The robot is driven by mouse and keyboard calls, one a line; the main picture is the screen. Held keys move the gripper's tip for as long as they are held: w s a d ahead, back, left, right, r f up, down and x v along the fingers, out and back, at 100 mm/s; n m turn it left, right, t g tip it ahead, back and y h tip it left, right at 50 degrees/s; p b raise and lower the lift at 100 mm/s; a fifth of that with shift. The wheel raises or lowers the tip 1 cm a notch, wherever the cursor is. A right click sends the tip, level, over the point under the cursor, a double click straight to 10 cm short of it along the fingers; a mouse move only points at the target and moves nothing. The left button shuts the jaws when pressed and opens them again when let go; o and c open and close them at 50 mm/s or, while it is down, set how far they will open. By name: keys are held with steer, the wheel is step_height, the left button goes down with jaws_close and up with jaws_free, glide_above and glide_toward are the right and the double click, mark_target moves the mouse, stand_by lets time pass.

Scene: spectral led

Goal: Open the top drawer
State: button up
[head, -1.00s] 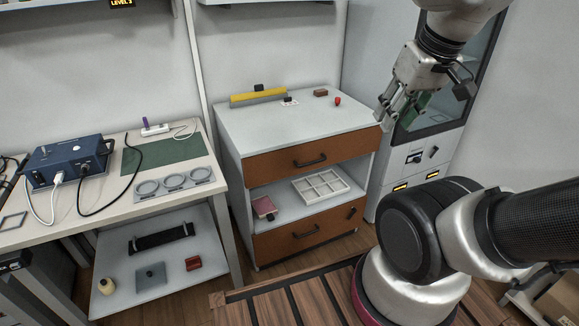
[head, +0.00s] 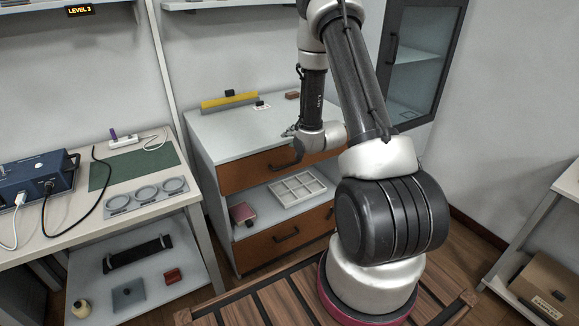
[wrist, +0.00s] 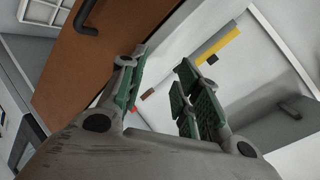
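The top drawer (head: 238,175) has an orange-brown front below the grey cabinet top and looks closed. In the wrist view the drawer front (wrist: 105,50) is at upper left, with the black bar handle (wrist: 86,18) cut by the top edge. My gripper (wrist: 158,85) shows its two green-padded fingers spread apart with nothing between them. It is near the front edge of the cabinet top, apart from the handle. In the head view my wrist hides most of the gripper.
The cabinet top holds a yellow-and-grey bar (head: 230,101) and a brown block (head: 292,95). A white divided tray (head: 297,188) sits on the open shelf above a lower drawer (head: 285,240). A workbench (head: 135,200) stands left. A glass-door cabinet (head: 420,60) stands behind my arm.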

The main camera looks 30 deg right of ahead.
mark_target(290, 165)
steer(key=s+f+m+t, duration=0.3)
steer(key=s+f+m, duration=0.2)
steer(key=f, duration=0.8)
steer(key=shift+m, duration=0.3)
steer(key=x, duration=0.7)
steer(key=shift+w+d, duration=0.1)
steer(key=shift+w, duration=0.2)
steer(key=shift+c, duration=0.2)
jaws_close()
